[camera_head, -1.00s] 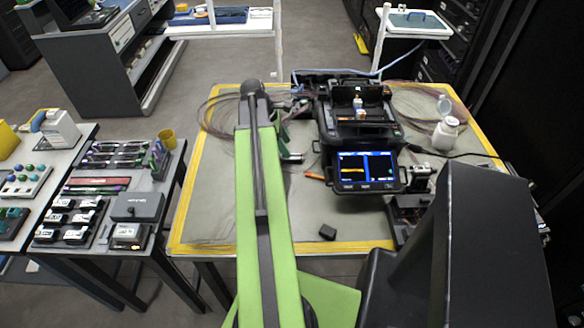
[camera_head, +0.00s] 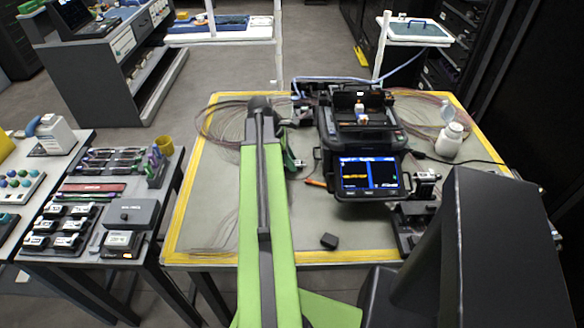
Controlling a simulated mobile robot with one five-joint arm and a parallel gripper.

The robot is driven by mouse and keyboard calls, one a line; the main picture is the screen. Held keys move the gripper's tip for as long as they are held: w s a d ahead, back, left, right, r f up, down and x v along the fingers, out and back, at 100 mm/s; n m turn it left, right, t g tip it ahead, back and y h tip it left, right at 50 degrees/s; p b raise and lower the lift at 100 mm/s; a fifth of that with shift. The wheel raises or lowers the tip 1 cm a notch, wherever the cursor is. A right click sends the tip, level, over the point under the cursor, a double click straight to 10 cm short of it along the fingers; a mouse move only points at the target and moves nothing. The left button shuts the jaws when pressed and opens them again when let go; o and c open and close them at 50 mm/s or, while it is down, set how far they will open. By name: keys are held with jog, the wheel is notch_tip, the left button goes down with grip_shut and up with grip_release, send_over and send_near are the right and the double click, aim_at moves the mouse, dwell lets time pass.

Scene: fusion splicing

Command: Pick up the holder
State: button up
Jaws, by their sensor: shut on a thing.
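My green arm reaches forward over the table. My gripper (camera_head: 292,161) is left of the black fusion splicer, partly hidden behind the arm. It is shut on the holder (camera_head: 299,163), of which only a small dark end shows; its shape and the grip on it are mostly hidden. The splicer (camera_head: 361,140) stands at the middle of the table with its lit screen (camera_head: 369,175) facing me.
The yellow-edged table (camera_head: 212,232) has bare room at front left. A small dark block (camera_head: 329,241) lies near its front edge. An orange pen-like thing (camera_head: 316,183) lies by the splicer. A white bottle (camera_head: 448,139) and loose cables are at right. Side tables stand left.

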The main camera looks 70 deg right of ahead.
grip_shut()
notch_tip(320, 180, up, 10)
jog(key=p, duration=1)
jog(key=shift+r, duration=0.15)
